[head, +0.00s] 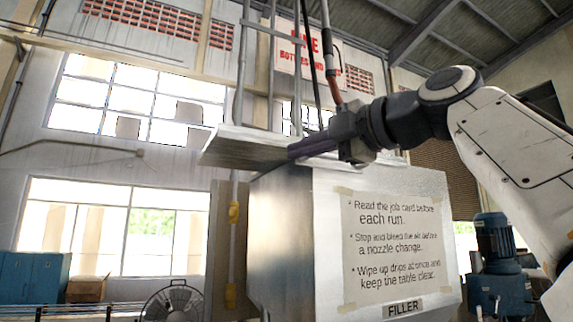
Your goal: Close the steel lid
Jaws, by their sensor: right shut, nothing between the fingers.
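The steel lid (245,147) is a flat grey slab at the top left of the filler tank (290,235). It juts out to the left beyond the tank's body, and its right part is hidden behind my gripper. My right gripper (295,151) reaches in from the right over the tank's top. Its dark fingers are closed together, empty, and point left at the lid's right side. I cannot tell whether the fingertips touch the lid. The tank's top opening is not visible from this low angle. My left gripper is not in view.
A notice (395,240) is taped on the tank's front, above a FILLER label (403,308). Hoses (328,60) and pipes rise above the tank. A blue motor (496,250) stands at the right, and a fan (173,301) at the lower left. Left of the lid is open air.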

